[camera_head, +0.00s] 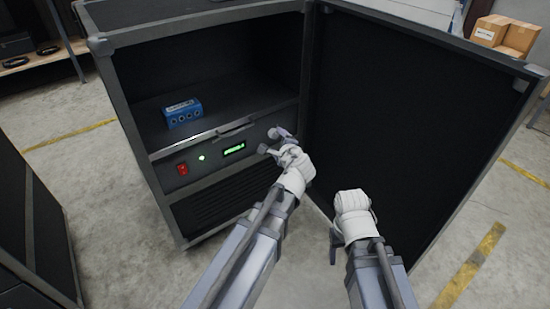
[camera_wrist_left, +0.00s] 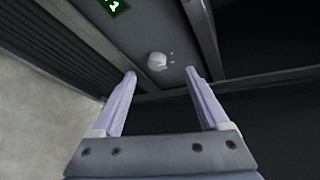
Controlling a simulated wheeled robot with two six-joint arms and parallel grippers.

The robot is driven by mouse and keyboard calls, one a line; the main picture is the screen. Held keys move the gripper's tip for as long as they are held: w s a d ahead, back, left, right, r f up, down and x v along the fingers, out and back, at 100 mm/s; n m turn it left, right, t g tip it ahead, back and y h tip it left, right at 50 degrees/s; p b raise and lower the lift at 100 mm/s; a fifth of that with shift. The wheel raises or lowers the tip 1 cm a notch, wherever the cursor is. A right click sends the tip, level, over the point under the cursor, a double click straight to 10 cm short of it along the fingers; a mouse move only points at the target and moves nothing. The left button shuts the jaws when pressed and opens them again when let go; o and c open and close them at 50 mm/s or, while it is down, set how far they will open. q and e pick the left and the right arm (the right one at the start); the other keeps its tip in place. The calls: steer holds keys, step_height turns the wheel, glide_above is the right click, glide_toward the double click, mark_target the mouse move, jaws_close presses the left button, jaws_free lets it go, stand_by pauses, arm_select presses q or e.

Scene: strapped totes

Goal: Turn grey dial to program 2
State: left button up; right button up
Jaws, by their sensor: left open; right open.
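The grey dial (camera_wrist_left: 157,62) sits on the cabinet's front panel, with small pale marks beside it. In the left wrist view it lies ahead of and between the open fingers of my left gripper (camera_wrist_left: 160,78), apart from them. In the head view my left gripper (camera_head: 272,141) is at the right end of the panel and hides the dial. A green-lit display (camera_head: 234,148) is left of it; its text is too small to read. My right gripper is mostly hidden by its white wrist, low in front of the open door.
A blue box (camera_head: 183,113) stands on the shelf above a drawer handle (camera_head: 235,131). The open black door (camera_head: 400,110) bounds the right side.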

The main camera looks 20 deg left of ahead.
mark_target(274, 135)
arm_select(q)
steer(key=w+f+m+b, duration=0.1)
steer(key=f+m+t+b, duration=0.1)
steer(key=f+b, duration=0.1)
steer(key=w+f+m+b, duration=0.1)
steer(key=b, duration=0.1)
steer(key=shift+w+a+f+t, duration=0.15)
steer(key=shift+w+t, duration=0.15)
steer(key=shift+t, duration=0.1)
arm_select(e)
step_height(274, 135, down, 7)
steer(key=shift+f, duration=0.15)
arm_select(q)
steer(key=shift+w, duration=0.15)
steer(key=b+x, duration=0.1)
steer(key=x, duration=0.6)
steer(key=shift+w+a+b, duration=0.15)
steer(key=shift+w+b, duration=0.1)
steer(key=shift+b, duration=0.05)
arm_select(e)
steer(key=shift+f, duration=0.8)
arm_select(q)
jaws_close()
